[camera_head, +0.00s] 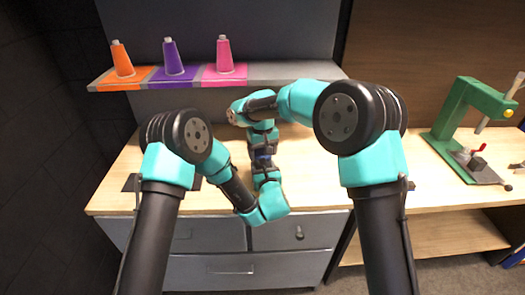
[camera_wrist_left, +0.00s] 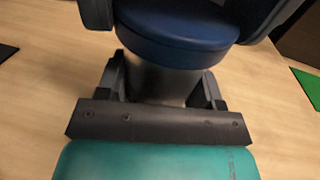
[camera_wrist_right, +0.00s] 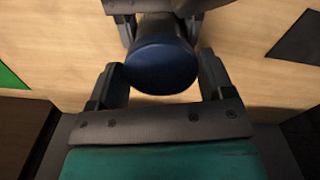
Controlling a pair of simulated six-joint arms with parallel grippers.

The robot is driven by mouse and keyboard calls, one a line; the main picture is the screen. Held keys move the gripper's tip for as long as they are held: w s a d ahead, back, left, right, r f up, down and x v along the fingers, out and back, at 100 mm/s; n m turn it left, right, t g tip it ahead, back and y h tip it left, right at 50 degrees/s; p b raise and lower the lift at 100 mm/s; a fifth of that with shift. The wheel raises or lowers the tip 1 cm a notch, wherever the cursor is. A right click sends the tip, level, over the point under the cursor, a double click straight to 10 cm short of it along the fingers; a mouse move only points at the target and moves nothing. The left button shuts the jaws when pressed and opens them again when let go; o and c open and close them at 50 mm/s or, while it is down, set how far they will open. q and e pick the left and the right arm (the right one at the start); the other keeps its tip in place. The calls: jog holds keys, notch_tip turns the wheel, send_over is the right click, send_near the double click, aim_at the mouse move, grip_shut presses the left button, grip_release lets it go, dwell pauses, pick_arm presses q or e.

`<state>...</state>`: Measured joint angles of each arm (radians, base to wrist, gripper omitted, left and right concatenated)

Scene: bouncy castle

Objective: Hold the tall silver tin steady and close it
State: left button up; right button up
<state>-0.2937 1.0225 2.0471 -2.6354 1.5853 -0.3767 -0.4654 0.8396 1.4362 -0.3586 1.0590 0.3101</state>
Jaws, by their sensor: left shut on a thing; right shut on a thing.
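The tin's grey body (camera_wrist_left: 165,88) is between the fingers of my left gripper (camera_wrist_left: 163,85), which is shut on it. A dark blue round lid (camera_wrist_right: 160,68) is between the fingers of my right gripper (camera_wrist_right: 162,80), which is shut on it. In the left wrist view the lid (camera_wrist_left: 180,35) is at the top end of the body; I cannot tell whether it is fully seated. In the head view my left gripper (camera_head: 264,166) and right gripper (camera_head: 262,143) meet from opposite sides, and the tin is mostly hidden between them.
Orange (camera_head: 122,62), purple (camera_head: 172,60) and pink (camera_head: 224,58) cones stand on a shelf behind the wooden worktop (camera_head: 320,170). A green press (camera_head: 468,120) stands at the right. The worktop around my grippers is largely clear.

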pick_arm(q)
grip_shut()
pick_arm(e)
jog(key=m, duration=0.5)
jog(key=shift+a+m, duration=0.15)
jog(key=shift+m, duration=0.25)
jog(key=m, duration=0.5)
jog(key=shift+a, duration=0.1)
jog(key=m, duration=0.4)
jog(key=shift+w, duration=0.1)
jog(key=m, duration=0.3)
jog(key=shift+m, duration=0.4)
jog(key=m, duration=0.3)
jog(key=shift+w+m, duration=0.15)
jog(key=shift+m, duration=0.25)
jog(key=m, duration=0.3)
jog(key=shift+m, duration=0.4)
jog(key=m, duration=0.4)
jog(key=shift+w, duration=0.1)
